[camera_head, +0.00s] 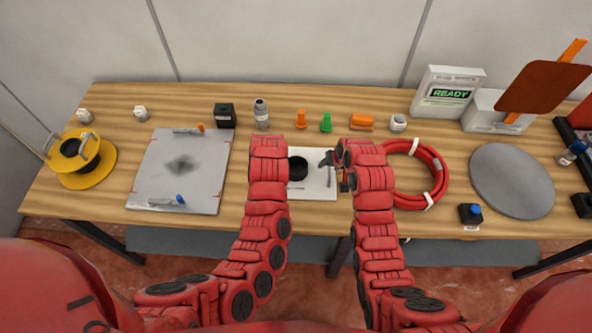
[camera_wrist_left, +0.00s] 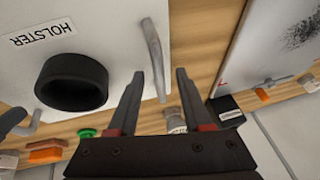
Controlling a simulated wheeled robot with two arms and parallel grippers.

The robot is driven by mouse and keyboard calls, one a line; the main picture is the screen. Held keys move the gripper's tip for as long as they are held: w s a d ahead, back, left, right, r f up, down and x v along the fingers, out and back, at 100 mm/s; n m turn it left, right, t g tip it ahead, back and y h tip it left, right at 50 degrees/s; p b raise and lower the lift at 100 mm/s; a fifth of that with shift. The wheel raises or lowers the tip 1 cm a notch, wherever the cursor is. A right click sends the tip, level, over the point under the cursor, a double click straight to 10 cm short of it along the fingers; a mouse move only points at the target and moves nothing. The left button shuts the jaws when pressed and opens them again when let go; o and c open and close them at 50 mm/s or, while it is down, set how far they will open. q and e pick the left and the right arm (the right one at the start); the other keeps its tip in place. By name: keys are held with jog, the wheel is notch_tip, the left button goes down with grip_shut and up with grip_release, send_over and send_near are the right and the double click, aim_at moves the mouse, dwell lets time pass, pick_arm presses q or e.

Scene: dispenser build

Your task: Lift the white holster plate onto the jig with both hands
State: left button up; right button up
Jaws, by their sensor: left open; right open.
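The white holster plate (camera_head: 318,188) lies flat on the table in front of me, with a black ring (camera_head: 298,168) on it. In the left wrist view the plate (camera_wrist_left: 95,25) shows its HOLSTER label and a grey handle (camera_wrist_left: 154,60) along its near side. My left gripper (camera_wrist_left: 160,72) is open, its fingers on either side of that handle in the picture, not closed on it. My arm hides it in the head view. My right gripper (camera_head: 336,171) is open at the plate's right edge, by the other handle. The grey jig (camera_head: 165,155) with clamps lies to the left.
A yellow spool (camera_head: 83,178) stands far left. A red hose coil (camera_head: 440,180) and a grey disc (camera_head: 512,181) lie to the right. A black block (camera_head: 224,115), a bottle (camera_head: 261,114) and small orange and green parts line the back. A wood strip separates plate and jig.

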pick_arm(q)
jog(key=shift+w+f, duration=0.2)
jog(key=shift+f, duration=0.3)
pick_arm(e)
jog(key=shift+w+a+f, duration=0.1)
jog(key=shift+w+f, duration=0.05)
jog(key=shift+f, duration=0.4)
pick_arm(q)
grip_shut()
pick_arm(e)
grip_shut()
dwell(0.4)
